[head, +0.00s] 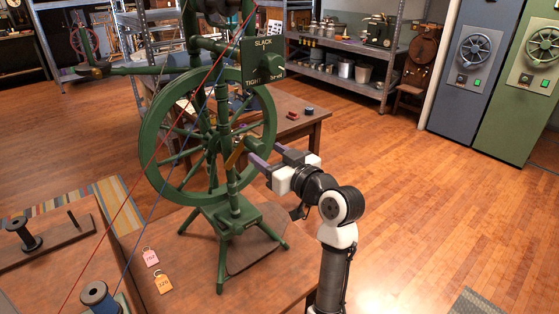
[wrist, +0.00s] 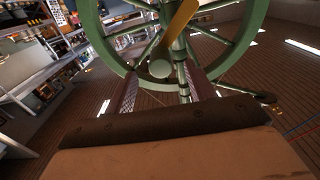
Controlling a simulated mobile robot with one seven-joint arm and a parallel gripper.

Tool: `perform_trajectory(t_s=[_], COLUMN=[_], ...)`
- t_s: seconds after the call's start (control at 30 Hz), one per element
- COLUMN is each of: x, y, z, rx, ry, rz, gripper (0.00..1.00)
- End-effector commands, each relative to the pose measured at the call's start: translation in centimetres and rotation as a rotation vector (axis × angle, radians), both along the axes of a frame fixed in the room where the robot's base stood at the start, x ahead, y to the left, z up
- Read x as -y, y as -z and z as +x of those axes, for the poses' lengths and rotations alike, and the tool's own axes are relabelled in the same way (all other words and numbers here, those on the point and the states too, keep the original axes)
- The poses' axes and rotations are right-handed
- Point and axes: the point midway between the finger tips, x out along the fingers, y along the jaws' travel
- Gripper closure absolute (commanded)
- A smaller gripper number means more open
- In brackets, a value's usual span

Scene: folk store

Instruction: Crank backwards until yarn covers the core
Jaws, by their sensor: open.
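A green spinning wheel (head: 152,150) stands on the wooden table. A tan crank-like piece (head: 236,154) sits near its hub; in the wrist view this piece (wrist: 180,18) lies at the top, beyond my fingertips. My gripper (head: 254,154) is open at the wheel's right side, its fingers pointing at the hub. In the wrist view my gripper (wrist: 166,88) straddles the line of a green post; contact cannot be told. A red yarn (head: 130,191) and a blue yarn (head: 150,218) slant across the wheel. A spool with blue (head: 97,296) is at lower left. The core's yarn cover cannot be made out.
A sign reading SLACK and TIGHT (head: 263,62) hangs at the wheel's top. A pink tag (head: 150,257) and an orange tag (head: 162,282) lie on the table. A dark spool (head: 22,236) stands on a board at left. The floor at right is open.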

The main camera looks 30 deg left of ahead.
Motion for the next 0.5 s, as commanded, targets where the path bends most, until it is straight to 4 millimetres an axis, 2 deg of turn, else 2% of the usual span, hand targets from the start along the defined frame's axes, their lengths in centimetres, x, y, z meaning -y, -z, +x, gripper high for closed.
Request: perform_trajectory(t_s=[0.4, 0.5], x=[-4.8, -4.7], y=[-0.1, 0.0], z=[1.9, 1.9], rx=[0.0, 0.0], ry=[-0.003, 0.0], rz=[0.0, 0.001], gripper=[0.45, 0.45])
